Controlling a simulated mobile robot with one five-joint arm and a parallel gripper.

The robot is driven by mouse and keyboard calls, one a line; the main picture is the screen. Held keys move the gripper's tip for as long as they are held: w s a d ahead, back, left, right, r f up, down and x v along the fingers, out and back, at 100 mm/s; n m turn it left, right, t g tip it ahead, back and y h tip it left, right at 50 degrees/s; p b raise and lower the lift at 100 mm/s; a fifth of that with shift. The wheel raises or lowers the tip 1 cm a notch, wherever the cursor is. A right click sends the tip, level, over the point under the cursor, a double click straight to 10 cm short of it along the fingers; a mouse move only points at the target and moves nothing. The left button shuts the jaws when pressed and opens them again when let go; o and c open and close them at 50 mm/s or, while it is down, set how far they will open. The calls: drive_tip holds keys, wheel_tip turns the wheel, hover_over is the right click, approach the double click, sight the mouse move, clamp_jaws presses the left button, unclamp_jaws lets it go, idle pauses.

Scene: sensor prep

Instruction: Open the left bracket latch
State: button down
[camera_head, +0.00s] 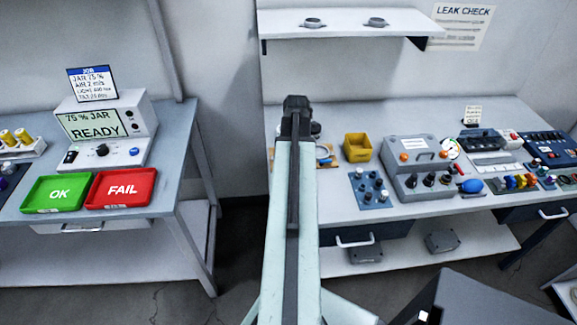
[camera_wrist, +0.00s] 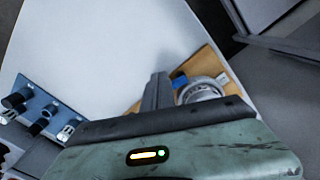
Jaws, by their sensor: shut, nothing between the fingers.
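I cannot make out the left bracket latch for sure in either view. In the head view an orange-brown board (camera_head: 325,162) lies at the left end of the right bench, mostly hidden behind my arm. In the wrist view the same kind of board (camera_wrist: 215,62) carries a round metal fitting (camera_wrist: 201,88) and a small blue part (camera_wrist: 179,80). My gripper (camera_wrist: 157,92) is shut and empty, its fingers just left of the round fitting in that view. Whether they touch it cannot be told. In the head view my gripper (camera_head: 297,104) is over the bench's left end.
A blue panel with knobs (camera_head: 371,188), a yellow bin (camera_head: 357,147) and a grey control case (camera_head: 417,165) stand to the right on the bench (camera_head: 335,205). A wall shelf (camera_head: 345,22) hangs above. Bare bench surface lies left of the fingers in the wrist view.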

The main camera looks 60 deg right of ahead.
drive_tip(key=shift+d, duration=0.2)
wheel_tip(320, 180, up, 6)
drive_tip(key=p, duration=0.6)
drive_tip(key=shift+s+a, duration=0.15)
drive_tip(key=shift+a, duration=0.15)
idle(0.4)
